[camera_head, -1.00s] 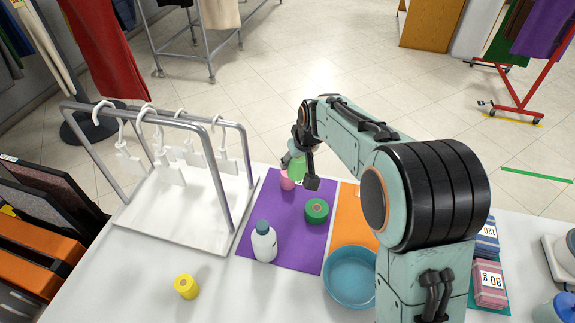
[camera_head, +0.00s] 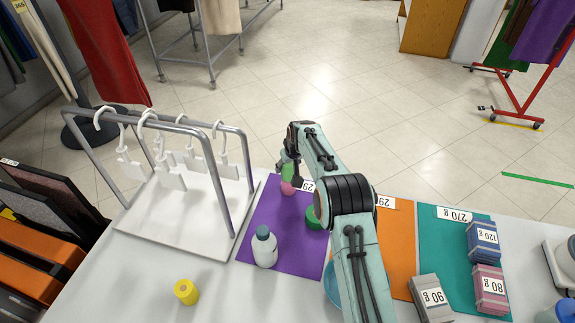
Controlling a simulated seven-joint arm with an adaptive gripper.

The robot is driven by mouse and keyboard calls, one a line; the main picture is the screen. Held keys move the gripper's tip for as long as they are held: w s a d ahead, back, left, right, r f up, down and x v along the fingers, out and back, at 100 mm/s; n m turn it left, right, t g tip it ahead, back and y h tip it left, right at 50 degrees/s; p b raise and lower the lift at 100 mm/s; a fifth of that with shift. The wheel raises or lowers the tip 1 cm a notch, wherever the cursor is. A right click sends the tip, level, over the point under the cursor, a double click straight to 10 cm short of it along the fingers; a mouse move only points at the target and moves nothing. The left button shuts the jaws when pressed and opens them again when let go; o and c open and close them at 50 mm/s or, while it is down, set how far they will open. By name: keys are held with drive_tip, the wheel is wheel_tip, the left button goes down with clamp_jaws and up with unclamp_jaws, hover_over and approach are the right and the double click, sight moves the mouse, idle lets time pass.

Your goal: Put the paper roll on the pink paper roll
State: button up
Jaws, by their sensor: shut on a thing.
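My gripper (camera_head: 289,174) is at the far part of the purple mat (camera_head: 262,222), shut on a light green paper roll (camera_head: 287,171). The pink paper roll (camera_head: 288,188) stands on the mat just below the light green roll. The two look lined up, one above the other; I cannot tell whether they touch. Part of the light green roll is hidden by the gripper. A darker green roll (camera_head: 312,220) stands on the mat to the right, partly behind my arm. A yellow roll (camera_head: 186,292) stands on the white table at the front left.
A white bottle with a grey-blue cap (camera_head: 264,248) stands on the purple mat. A hanger rack (camera_head: 222,190) is to the left. A blue bowl (camera_head: 331,285) is mostly hidden by my arm. Orange (camera_head: 399,240) and teal mats with boxes (camera_head: 489,284) lie to the right.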

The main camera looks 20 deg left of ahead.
drive_tip(key=o, duration=1.1)
drive_tip(key=shift+f, duration=0.1)
drive_tip(key=shift+o, duration=0.2)
drive_tip(key=v, duration=1.2)
drive_tip(key=shift+r, duration=0.2)
